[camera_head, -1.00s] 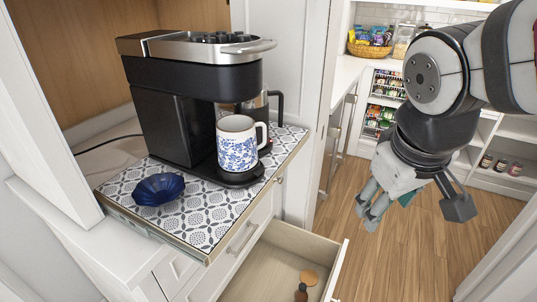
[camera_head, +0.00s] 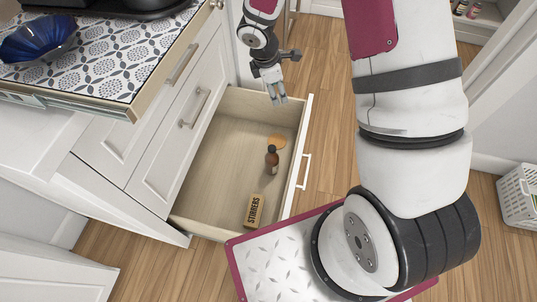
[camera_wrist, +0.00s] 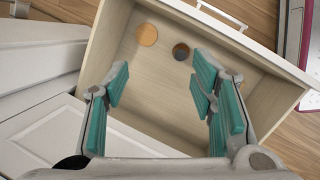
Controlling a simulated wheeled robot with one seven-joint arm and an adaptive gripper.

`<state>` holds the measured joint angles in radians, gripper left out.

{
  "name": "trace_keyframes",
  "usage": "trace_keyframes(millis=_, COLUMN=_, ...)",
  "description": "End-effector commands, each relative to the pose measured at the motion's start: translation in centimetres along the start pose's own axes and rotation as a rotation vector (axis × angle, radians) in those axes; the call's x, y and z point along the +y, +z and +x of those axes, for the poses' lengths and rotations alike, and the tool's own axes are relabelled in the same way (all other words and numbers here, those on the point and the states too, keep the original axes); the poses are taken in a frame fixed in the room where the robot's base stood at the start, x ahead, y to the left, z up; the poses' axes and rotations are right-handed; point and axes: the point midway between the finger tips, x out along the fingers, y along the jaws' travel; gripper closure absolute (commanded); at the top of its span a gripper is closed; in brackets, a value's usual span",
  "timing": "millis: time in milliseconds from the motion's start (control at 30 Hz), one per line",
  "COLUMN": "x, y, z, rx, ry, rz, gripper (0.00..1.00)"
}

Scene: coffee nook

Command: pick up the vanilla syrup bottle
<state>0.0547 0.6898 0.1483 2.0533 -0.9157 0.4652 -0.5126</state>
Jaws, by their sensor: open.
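A small brown bottle (camera_head: 271,159), the likely vanilla syrup bottle, stands in the open drawer; its label cannot be read. In the wrist view the bottle (camera_wrist: 181,51) shows from above as a dark round top, beyond my fingers. My gripper (camera_head: 277,97) is over the drawer's far end in the head view. In the wrist view my gripper (camera_wrist: 162,100) is open, with teal finger pads apart and nothing between them. The fingers are apart from the bottle.
The open drawer (camera_head: 215,165) also holds a round tan disc (camera_head: 276,141) and a box marked STIRRERS (camera_head: 255,210). A blue bowl (camera_head: 40,40) sits on the patterned counter at left. A white basket (camera_head: 517,195) stands on the floor at right.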

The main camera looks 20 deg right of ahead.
Motion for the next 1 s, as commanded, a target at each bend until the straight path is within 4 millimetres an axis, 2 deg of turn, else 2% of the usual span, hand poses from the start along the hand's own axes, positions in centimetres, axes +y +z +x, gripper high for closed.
trace_keyframes(millis=33, x=-0.5, y=-1.5, z=3.8, rx=0.013, ry=-0.023, rz=-0.058, gripper=0.49)
trace_keyframes(millis=100, x=-1.1, y=-3.1, z=7.5, rx=0.035, ry=-0.04, rz=-0.138, gripper=0.49)
trace_keyframes(millis=200, x=-2.2, y=-5.2, z=11.9, rx=0.067, ry=-0.061, rz=-0.235, gripper=0.49)
trace_keyframes(millis=300, x=-3.2, y=-6.7, z=15.0, rx=0.095, ry=-0.076, rz=-0.306, gripper=0.49)
trace_keyframes(millis=500, x=-4.2, y=-8.0, z=17.8, rx=0.12, ry=-0.087, rz=-0.364, gripper=0.49)
trace_keyframes(millis=567, x=-4.3, y=-8.1, z=18.5, rx=0.12, ry=-0.087, rz=-0.365, gripper=0.49)
trace_keyframes(millis=833, x=-4.9, y=-8.6, z=23.4, rx=0.119, ry=-0.088, rz=-0.364, gripper=0.49)
trace_keyframes(millis=1000, x=-5.1, y=-8.7, z=25.4, rx=0.119, ry=-0.088, rz=-0.363, gripper=0.49)
